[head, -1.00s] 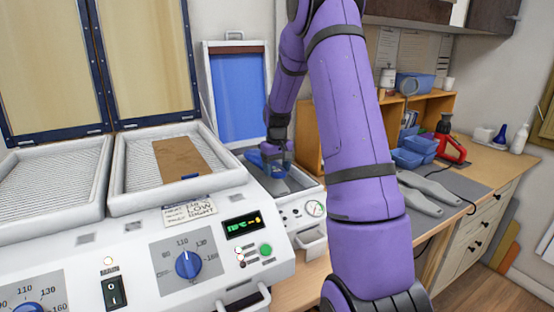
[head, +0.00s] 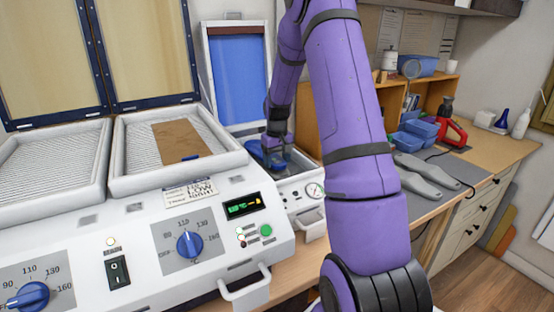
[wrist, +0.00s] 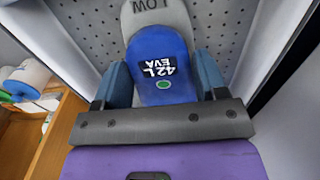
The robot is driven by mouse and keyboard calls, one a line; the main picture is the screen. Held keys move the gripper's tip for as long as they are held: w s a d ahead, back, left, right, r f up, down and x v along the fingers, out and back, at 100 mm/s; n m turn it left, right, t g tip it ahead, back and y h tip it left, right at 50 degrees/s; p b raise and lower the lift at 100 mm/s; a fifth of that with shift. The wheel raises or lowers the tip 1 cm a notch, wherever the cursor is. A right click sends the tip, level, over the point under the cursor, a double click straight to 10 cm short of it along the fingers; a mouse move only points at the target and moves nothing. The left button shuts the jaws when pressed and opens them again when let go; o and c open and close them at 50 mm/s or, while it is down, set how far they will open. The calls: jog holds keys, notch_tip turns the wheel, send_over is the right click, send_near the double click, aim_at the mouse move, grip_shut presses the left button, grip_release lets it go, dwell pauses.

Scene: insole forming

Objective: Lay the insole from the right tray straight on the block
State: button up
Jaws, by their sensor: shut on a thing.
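My gripper (wrist: 162,78) is shut on a blue insole (wrist: 162,62) marked "42 L EVA" with a green dot, one blue finger on each side. In the wrist view the insole overlaps a grey block (wrist: 146,14) marked "LOW", whose end shows beyond it. The insole looks roughly in line with the block; I cannot tell whether they touch. In the head view my gripper (head: 277,142) and the insole (head: 262,156) are over the small press (head: 312,190) with the raised blue lid. The right tray (head: 122,180) holds a brown sheet (head: 178,142).
A perforated bed (wrist: 98,30) lies around the block, with pale walls at its sides. The heater (head: 150,260) with dials stands at left. Grey forms (head: 425,172), blue bins (head: 415,130) and a red tool (head: 452,134) are on the bench at right.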

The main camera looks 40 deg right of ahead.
jog(key=shift+f, duration=0.5)
dwell(0.5)
jog(key=o, duration=1)
notch_tip(320, 180, up, 11)
jog(key=shift+f, duration=0.1)
